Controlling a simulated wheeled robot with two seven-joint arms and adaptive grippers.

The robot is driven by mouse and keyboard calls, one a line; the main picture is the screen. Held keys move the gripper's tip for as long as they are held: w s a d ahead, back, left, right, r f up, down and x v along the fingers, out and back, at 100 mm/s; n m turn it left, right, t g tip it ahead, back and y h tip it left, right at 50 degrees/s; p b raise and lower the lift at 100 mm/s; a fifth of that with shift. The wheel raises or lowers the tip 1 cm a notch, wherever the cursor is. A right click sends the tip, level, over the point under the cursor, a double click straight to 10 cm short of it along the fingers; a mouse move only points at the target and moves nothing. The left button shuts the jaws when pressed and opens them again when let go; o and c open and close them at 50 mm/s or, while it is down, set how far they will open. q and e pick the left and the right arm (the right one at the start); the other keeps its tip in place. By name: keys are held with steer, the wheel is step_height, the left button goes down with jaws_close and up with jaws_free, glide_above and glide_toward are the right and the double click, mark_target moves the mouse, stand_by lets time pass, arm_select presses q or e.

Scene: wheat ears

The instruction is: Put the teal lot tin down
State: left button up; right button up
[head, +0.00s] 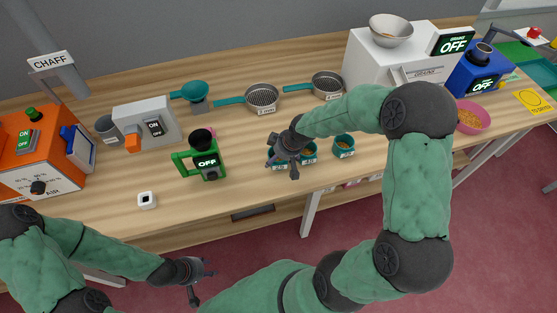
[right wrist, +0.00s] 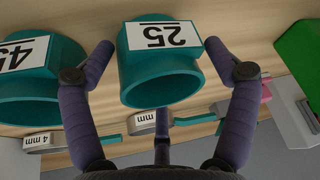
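In the head view my right gripper (head: 292,158) is over the row of teal tins at the table's front and partly hides the tin. A second teal tin labelled 45 (right wrist: 40,80) stands close beside it. A third teal tin (head: 344,144) stands further right in the head view. My left gripper (head: 204,287) is open and empty, in front of the table's edge.
A green device (head: 208,164) stands left of the tins. Two sieves (head: 262,96) lie behind them. A white grinder (head: 400,62), a blue device (head: 478,76) and a pink bowl (head: 472,118) are at right. Wooden table (head: 250,190) is clear between green device and tins.

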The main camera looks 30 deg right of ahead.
steer(key=c, duration=0.7)
